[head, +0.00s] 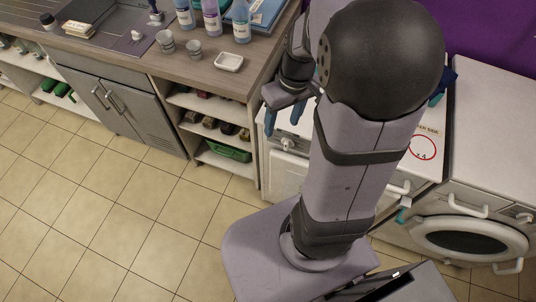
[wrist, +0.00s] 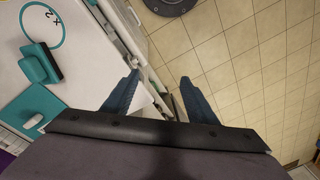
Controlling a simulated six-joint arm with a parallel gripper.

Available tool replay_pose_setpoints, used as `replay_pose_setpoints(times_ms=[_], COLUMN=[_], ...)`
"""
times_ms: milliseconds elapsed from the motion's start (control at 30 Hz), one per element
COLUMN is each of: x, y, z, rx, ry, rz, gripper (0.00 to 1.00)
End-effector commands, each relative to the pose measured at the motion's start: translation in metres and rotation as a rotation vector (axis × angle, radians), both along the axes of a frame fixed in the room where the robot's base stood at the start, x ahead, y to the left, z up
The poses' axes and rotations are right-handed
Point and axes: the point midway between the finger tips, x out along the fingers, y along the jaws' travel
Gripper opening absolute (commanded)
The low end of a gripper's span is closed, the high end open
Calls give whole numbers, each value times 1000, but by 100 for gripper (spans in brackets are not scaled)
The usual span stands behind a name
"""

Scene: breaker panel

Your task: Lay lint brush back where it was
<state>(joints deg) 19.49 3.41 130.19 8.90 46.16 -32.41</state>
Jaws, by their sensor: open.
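My gripper (head: 283,124) is open, with its two blue fingers pointing down beside the right end of the wooden counter. In the wrist view the gripper (wrist: 160,77) is also open, with nothing between the fingertips; they hang over the edge of a white top and the tiled floor. I cannot clearly identify the lint brush. A teal piece with a darker raised block (wrist: 42,63) lies on the white top at the left of the wrist view, and it may be the brush. A flat teal piece (wrist: 28,108) lies below it. My arm hides much of this top in the head view.
The wooden counter (head: 130,62) holds bottles (head: 211,18), cups (head: 165,40) and a white dish (head: 229,62). Shelves below it hold several items. White machines stand at the right, one with a round door (head: 460,238). The tiled floor (head: 110,215) is clear.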

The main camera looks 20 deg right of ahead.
Motion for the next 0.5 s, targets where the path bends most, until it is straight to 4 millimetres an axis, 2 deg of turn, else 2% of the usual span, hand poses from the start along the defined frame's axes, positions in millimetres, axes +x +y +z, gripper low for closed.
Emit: replay_pose_setpoints(times_ms=[33, 200, 333, 500], x=[-13, -48, -65, -71], y=[21, 58, 69, 73], z=[-3, -12, -16, -19], rx=[-18, -70, -92, -102], ry=[17, 45, 50, 51], rz=[-5, -67, -99, -116], gripper=[53, 53, 53, 53])
